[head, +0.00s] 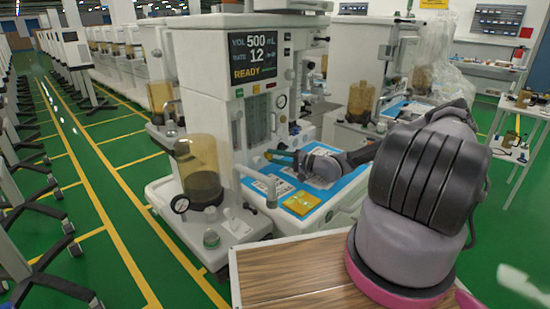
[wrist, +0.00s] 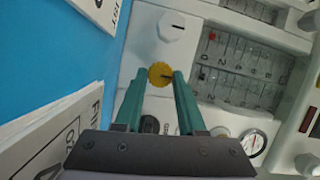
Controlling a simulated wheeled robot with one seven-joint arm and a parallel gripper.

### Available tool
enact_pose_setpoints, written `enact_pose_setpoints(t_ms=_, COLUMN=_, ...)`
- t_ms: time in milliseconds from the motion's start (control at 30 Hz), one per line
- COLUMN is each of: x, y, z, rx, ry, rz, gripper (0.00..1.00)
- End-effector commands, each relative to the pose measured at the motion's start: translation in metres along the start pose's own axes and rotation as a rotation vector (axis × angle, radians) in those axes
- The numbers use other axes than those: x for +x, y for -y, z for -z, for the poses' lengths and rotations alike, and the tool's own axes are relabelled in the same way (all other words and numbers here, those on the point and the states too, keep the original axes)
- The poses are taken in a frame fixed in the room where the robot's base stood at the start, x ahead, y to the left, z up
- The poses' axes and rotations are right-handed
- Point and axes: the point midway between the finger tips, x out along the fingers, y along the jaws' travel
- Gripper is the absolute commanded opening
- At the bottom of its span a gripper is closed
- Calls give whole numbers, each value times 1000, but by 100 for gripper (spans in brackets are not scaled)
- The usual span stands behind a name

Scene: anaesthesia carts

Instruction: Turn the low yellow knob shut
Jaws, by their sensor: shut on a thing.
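In the wrist view the yellow knob (wrist: 160,74) is round with a ridged rim and a dark mark pointing right. It sits on the white front panel of the cart. My gripper (wrist: 159,76) has its two green fingers on either side of the knob, shut on it. In the head view my gripper (head: 270,156) reaches in from the right against the cart's panel (head: 236,165).
A white knob (wrist: 172,26) sits beyond the yellow one, and a dark round knob (wrist: 150,124) lies between my fingers. Flow tubes (wrist: 236,65) and a gauge (wrist: 253,141) are to the right. A blue work surface (head: 325,206) with cards lies below the arm. The screen (head: 252,57) reads READY.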

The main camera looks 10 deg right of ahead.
Motion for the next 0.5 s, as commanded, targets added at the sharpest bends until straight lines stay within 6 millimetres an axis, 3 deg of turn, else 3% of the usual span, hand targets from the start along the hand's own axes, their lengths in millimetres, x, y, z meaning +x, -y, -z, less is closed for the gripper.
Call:
enact_pose_setpoints(t_ms=333, x=0, y=0, z=3, rx=1, ry=-5, rz=0, gripper=0)
enact_pose_setpoints(t_ms=367, x=0, y=0, z=3, rx=1, ry=-5, rz=0, gripper=51)
enact_pose_setpoints(t_ms=400, x=0, y=0, z=2, rx=1, ry=-4, rz=0, gripper=66)
enact_pose_setpoints(t_ms=500, x=0, y=0, z=2, rx=1, ry=-3, rz=0, gripper=69)
